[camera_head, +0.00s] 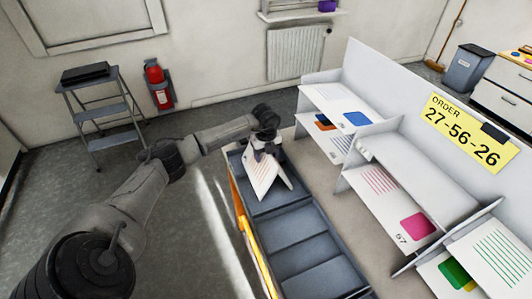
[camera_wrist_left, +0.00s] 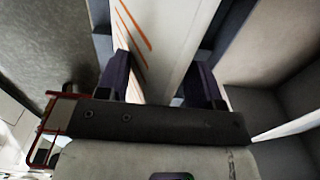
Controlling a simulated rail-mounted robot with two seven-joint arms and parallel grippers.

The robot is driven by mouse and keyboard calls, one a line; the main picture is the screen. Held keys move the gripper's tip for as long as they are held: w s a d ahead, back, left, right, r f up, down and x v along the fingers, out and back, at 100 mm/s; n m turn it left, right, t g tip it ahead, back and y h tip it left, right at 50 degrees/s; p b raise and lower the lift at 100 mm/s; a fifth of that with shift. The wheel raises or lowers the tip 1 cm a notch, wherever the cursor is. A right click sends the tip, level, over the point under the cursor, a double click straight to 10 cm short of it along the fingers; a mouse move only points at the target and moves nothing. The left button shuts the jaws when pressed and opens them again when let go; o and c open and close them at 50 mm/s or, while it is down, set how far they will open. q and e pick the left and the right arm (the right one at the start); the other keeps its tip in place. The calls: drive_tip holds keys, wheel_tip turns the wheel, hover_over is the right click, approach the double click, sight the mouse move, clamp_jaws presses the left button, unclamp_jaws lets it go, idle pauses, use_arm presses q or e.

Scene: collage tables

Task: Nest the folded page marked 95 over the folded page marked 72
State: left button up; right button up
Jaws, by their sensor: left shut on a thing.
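My left gripper (camera_head: 264,150) is shut on a white folded page (camera_head: 261,177) with orange-red lines, tented over the far end of the grey compartmented tray (camera_head: 292,232). In the left wrist view the page (camera_wrist_left: 163,40) runs between the two dark fingers. No number is readable on it, so I cannot tell whether it is 95 or 72. I cannot see another folded page beneath it. My right gripper is out of view.
A white rack to the right holds several printed pages, one marked 57 (camera_head: 382,188). A yellow order sign (camera_head: 466,132) reads 27-56-26. The nearer tray compartments look empty.

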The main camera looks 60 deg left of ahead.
use_arm(q)
drive_tip(key=o, duration=1)
drive_tip(key=shift+r, duration=0.1)
wheel_tip(320, 180, up, 14)
drive_tip(key=shift+f+p, duration=0.2)
drive_tip(key=shift+p, duration=0.8)
